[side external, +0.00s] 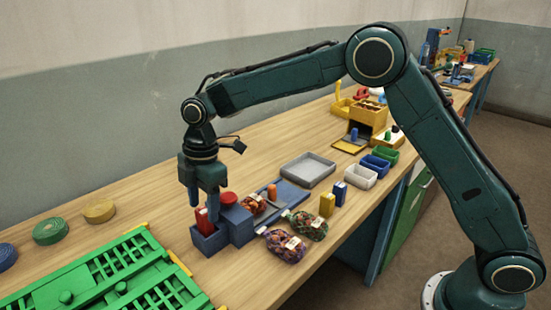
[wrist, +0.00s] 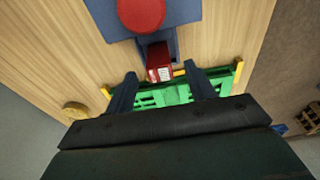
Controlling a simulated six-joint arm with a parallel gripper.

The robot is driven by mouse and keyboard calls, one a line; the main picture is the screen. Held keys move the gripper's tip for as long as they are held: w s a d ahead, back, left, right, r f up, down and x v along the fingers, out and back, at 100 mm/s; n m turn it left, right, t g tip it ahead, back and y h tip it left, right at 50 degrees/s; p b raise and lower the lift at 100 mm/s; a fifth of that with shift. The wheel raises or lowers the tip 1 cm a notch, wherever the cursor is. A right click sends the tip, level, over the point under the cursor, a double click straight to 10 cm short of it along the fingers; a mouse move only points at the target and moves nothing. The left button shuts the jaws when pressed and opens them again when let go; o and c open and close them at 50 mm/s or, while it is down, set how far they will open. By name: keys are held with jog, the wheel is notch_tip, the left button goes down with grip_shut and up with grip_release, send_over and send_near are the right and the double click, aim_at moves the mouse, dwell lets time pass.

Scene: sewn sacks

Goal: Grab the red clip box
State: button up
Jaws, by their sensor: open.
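The red clip box (side external: 203,221) stands upright in a small blue holder (side external: 210,243) at the near end of a blue device with a red round knob (side external: 228,198). In the wrist view the red box (wrist: 159,62), with a white label, sits in the holder below the red knob (wrist: 141,14). My gripper (side external: 203,207) points down over the holder, its fingers around the upper part of the box as seen from the side. In the wrist view my gripper (wrist: 163,88) is open, fingers apart. I cannot tell whether either finger touches the box.
A green slatted frame (side external: 110,280) lies close at the left front, with green (side external: 50,231) and yellow (side external: 99,211) rolls behind it. Filled net sacks (side external: 285,246) lie right of the device. A grey tray (side external: 308,170) stands farther back. The bench behind my gripper is clear.

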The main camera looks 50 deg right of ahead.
aim_at(205, 222)
jog(key=shift+a+f, duration=0.2)
jog(key=shift+f, duration=1.25)
jog(key=shift+c, duration=0.4)
jog(key=c, duration=1)
